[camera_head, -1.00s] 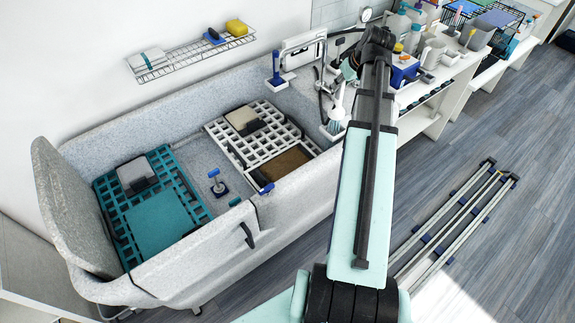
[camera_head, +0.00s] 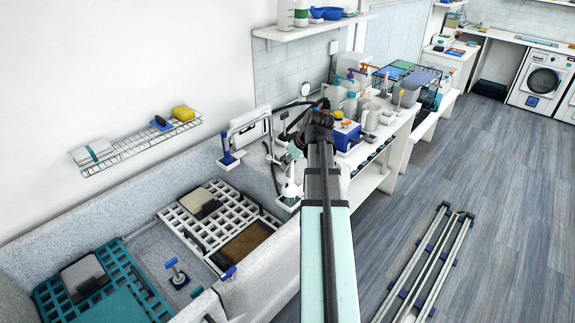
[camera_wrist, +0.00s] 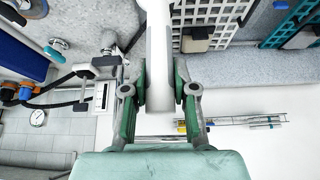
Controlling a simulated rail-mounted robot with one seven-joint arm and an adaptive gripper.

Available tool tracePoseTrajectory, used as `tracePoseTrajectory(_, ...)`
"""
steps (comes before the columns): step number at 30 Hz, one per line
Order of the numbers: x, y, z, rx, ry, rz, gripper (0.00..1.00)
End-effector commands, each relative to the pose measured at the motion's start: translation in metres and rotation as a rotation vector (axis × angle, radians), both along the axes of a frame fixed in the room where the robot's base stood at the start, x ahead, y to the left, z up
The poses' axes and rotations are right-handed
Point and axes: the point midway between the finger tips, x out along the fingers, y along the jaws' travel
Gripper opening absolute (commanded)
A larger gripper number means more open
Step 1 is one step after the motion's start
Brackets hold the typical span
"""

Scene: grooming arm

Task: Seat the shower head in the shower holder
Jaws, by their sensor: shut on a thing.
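My gripper (camera_wrist: 160,82) is shut on a smooth white piece, the handle of the shower head (camera_wrist: 160,45), in the wrist view. The handle runs up out of the top of that picture, so its far end is hidden there. In the head view my gripper (camera_head: 297,150) is small and dark, at the far end of my arm, beside the wall fittings over the tub's right end. A pale shape below it looks like the shower head, but it is too small to be sure. I cannot clearly pick out the shower holder among the fittings.
A white wall panel (camera_head: 250,130), black hoses and a round gauge (camera_head: 305,88) are close to my gripper. The tub holds a white grid (camera_head: 190,222) and a teal grid (camera_head: 128,270). A crowded counter (camera_head: 400,125) stands right. A wire shelf (camera_head: 135,148) hangs left.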

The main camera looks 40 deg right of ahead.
Motion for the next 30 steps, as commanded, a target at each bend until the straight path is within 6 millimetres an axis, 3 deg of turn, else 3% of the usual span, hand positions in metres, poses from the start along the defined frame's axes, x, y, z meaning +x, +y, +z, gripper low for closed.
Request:
tracePoseTrajectory(9,0.0,0.0,-0.02,-0.001,0.0,0.041,0.0)
tracePoseTrajectory(30,0.0,0.0,-0.022,-0.001,-0.001,0.047,0.0)
